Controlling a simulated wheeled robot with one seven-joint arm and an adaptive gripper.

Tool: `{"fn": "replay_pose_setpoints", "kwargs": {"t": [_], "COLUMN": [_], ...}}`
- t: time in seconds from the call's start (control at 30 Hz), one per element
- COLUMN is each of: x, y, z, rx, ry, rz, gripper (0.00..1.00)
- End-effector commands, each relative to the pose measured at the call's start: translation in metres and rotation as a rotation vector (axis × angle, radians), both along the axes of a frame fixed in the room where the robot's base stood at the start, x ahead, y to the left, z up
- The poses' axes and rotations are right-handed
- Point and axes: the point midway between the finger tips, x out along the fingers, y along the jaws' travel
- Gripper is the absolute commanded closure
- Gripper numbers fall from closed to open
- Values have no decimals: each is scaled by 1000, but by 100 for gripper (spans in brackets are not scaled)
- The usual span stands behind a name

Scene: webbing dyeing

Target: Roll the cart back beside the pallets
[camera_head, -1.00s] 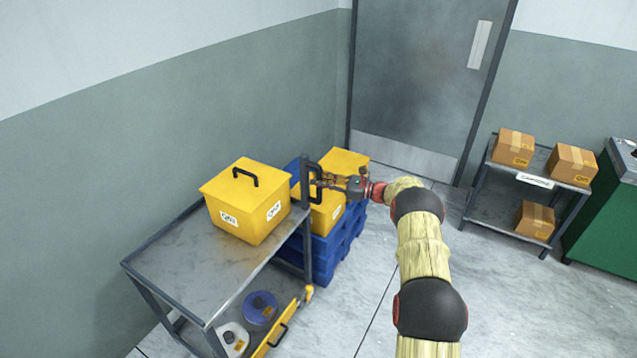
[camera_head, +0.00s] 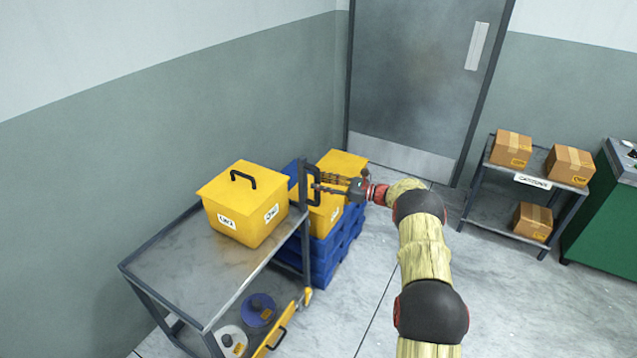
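The grey metal cart (camera_head: 185,277) stands along the left wall, with a yellow lidded box (camera_head: 243,203) on its top. Its upright handle (camera_head: 311,186) rises at the far right corner. My gripper (camera_head: 318,184) is at this handle, its fingers reaching to it from the right. The fingers look closed around the handle bar, but they are small and partly hidden. The blue pallets (camera_head: 337,252) are stacked just behind the cart's right end, partly hidden by it. Yellow boxes (camera_head: 342,164) stand on them.
On the cart's lower level are a blue spool (camera_head: 256,308), a white spool and a yellow part with a black handle (camera_head: 283,336). A shelf with cartons (camera_head: 532,182) and a green cabinet (camera_head: 608,215) stand at right. A grey door (camera_head: 425,75) is behind. Floor between is clear.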

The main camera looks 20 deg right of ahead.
Motion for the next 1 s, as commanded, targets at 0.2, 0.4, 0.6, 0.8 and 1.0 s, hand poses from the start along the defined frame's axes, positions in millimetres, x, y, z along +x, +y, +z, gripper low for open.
{"fn": "replay_pose_setpoints", "kwargs": {"t": [0.2,0.4,0.6,0.8,1.0], "x": [-29,-54,-70,-74,-73], "y": [-34,-61,-77,-81,-81], "z": [1,1,0,0,0], "rx": [0,-1,-1,-1,-1], "ry": [0,-1,-1,-1,-1], "rz": [-4,-3,-2,-2,-2], "gripper": [66,66,66,66,66]}}
